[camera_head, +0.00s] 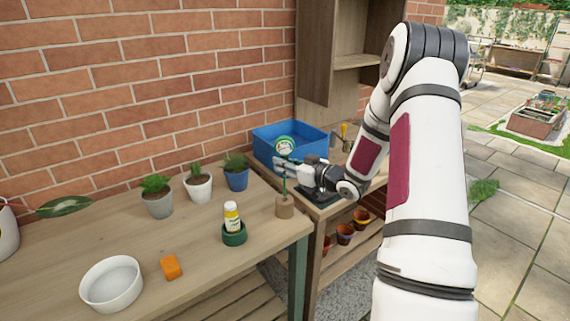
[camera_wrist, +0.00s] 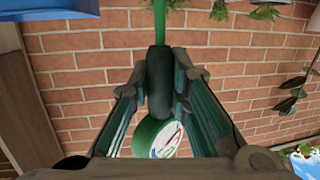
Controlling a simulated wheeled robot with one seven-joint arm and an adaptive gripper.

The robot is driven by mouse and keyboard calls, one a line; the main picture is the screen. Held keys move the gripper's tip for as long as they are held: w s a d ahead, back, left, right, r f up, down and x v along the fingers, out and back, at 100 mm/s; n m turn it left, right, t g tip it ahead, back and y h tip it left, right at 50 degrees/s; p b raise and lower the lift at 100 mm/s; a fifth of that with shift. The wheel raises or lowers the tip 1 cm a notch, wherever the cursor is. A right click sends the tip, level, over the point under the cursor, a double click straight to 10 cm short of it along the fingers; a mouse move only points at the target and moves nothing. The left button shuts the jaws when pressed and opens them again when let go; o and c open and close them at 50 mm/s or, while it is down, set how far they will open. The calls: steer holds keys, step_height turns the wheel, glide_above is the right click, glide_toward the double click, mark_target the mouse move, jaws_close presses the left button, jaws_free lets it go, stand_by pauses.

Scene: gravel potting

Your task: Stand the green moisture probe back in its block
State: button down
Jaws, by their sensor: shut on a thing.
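The green moisture probe has a round white dial with a green rim (camera_head: 284,145), a dark grip section and a thin green stem (camera_head: 284,186). My gripper (camera_head: 283,168) is shut on the probe below the dial. In the wrist view, my gripper's fingers (camera_wrist: 160,88) close on the dark section of the probe (camera_wrist: 158,75), with the dial hanging toward the palm and the green stem pointing away. The brown round block (camera_head: 285,207) stands near the table's right edge. The probe looks upright, its stem's lower end at the block's top; I cannot tell how deep it sits.
Three potted plants (camera_head: 199,187) stand left of the block. A bottle in a green holder (camera_head: 234,236), an orange block (camera_head: 171,267) and a white bowl (camera_head: 112,283) are nearer. A blue crate (camera_head: 290,133) stands behind my gripper.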

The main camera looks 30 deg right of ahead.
steer(key=shift+f, duration=0.5)
steer(key=shift+f+b, duration=0.35)
steer(key=shift+f, duration=0.65)
steer(key=shift+f+b, duration=0.8)
steer(key=shift+f, duration=0.85)
